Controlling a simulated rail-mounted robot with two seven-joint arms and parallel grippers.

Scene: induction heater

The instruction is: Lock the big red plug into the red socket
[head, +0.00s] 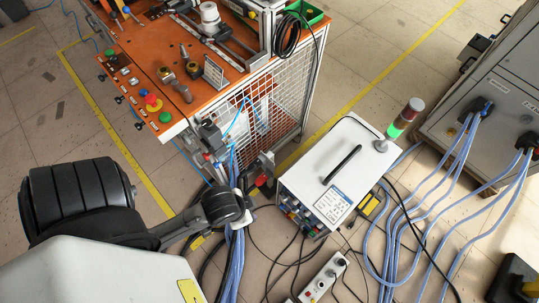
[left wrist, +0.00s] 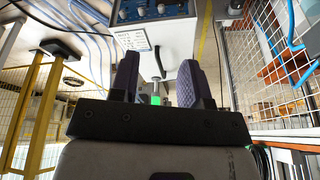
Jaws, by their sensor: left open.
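My left gripper (head: 260,172) is small and partly hidden in the head view, between the orange workbench and the white heater box (head: 335,165). In the left wrist view the two dark fingers of my left gripper (left wrist: 157,82) stand apart with nothing held between them. A small red part (head: 262,181) shows close by the gripper in the head view; I cannot tell whether it is the big red plug or the red socket. The heater box's front panel (head: 298,214) has several small connectors and knobs, too small to tell apart. My right gripper is in neither view.
An orange workbench (head: 140,62) with a mesh side stands at the upper left. Blue cables (head: 236,262) hang beside my left arm, and more cover the floor. A signal light (head: 405,118) stands on the heater box's rear corner. A grey cabinet (head: 505,95) is at right.

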